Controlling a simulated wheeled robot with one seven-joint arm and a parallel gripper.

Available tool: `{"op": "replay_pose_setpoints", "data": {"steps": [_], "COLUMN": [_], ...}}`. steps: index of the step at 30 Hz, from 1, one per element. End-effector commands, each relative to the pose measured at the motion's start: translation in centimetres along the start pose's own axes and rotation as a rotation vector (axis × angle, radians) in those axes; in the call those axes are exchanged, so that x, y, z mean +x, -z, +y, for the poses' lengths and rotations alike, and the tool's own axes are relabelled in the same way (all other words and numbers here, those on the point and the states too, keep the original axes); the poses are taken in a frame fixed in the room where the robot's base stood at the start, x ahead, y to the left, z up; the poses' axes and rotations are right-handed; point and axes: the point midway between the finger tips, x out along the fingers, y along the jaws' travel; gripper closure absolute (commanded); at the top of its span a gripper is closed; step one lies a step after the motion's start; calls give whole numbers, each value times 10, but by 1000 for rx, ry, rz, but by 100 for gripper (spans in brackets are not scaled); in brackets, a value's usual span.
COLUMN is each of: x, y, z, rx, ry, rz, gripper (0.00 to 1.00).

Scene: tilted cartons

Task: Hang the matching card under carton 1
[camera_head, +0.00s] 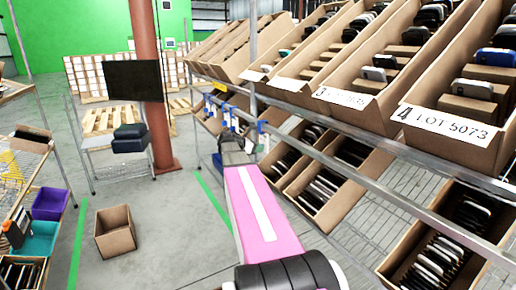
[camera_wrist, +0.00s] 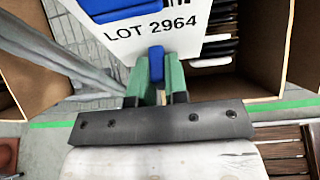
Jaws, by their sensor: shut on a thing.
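In the wrist view, a white card (camera_wrist: 185,35) reads LOT 2964 and has blue parts at its upper left. My gripper (camera_wrist: 157,88) has its green fingers shut on a blue piece (camera_wrist: 156,62) at the card's lower edge. In the head view my gripper (camera_head: 237,150) is small and partly hidden by my pink arm, close to the shelf's lower rail. Tilted cartons line the upper shelf. The far one with a small white label (camera_head: 253,76) seems to be carton 1, but its label cannot be read.
Nearer labels read 3 (camera_head: 343,97) and 4 LOT 5073 (camera_head: 440,122). Blue clips with small cards (camera_head: 229,118) hang along the rail near my gripper. Lower cartons (camera_head: 450,240) hold dark items. An empty box (camera_head: 115,232) stands on the floor at left. The aisle floor is mostly clear.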

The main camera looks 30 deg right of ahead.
Motion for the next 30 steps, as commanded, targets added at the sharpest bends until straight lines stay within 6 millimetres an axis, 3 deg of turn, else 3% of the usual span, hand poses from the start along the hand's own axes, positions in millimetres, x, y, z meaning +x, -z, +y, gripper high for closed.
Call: {"op": "replay_pose_setpoints", "data": {"steps": [9, 10, 12, 23, 30], "x": [0, 0, 0, -4, -40], "y": [0, 0, 0, 0, 1], "z": [0, 0, 0, 0, 0], "rx": [0, 0, 0, 0, 0], "ry": [0, 0, 0, -1, -2], "rz": [0, 0, 0, 0, 0], "gripper": [100, 76, 56, 56, 56]}}
